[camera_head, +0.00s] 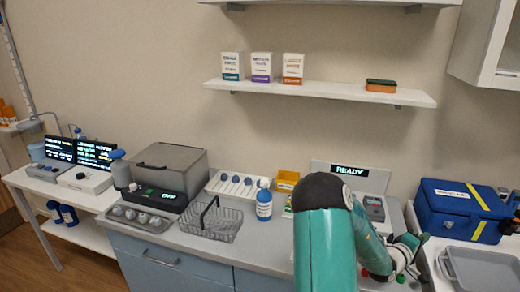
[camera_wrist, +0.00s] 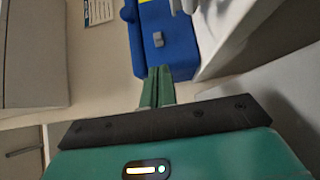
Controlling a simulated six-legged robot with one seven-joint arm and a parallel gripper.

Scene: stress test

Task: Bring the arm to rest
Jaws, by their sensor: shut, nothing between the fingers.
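My teal arm rises in the lower right of the head view, in front of the counter, and bends to the right. My gripper (camera_head: 420,241) is small and partly hidden there, near the counter's right end. In the wrist view my gripper (camera_wrist: 157,73) shows two green fingers pressed together with nothing between them. The fingers point toward a blue case (camera_wrist: 166,40), which lies beyond them; they look apart from it.
The blue case (camera_head: 460,208) with yellow straps stands right of my arm, behind a grey tray (camera_head: 483,268). The counter holds a wire basket (camera_head: 212,222), a blue bottle (camera_head: 264,203) and a grey lidded machine (camera_head: 168,167). A wall shelf (camera_head: 330,93) holds boxes above.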

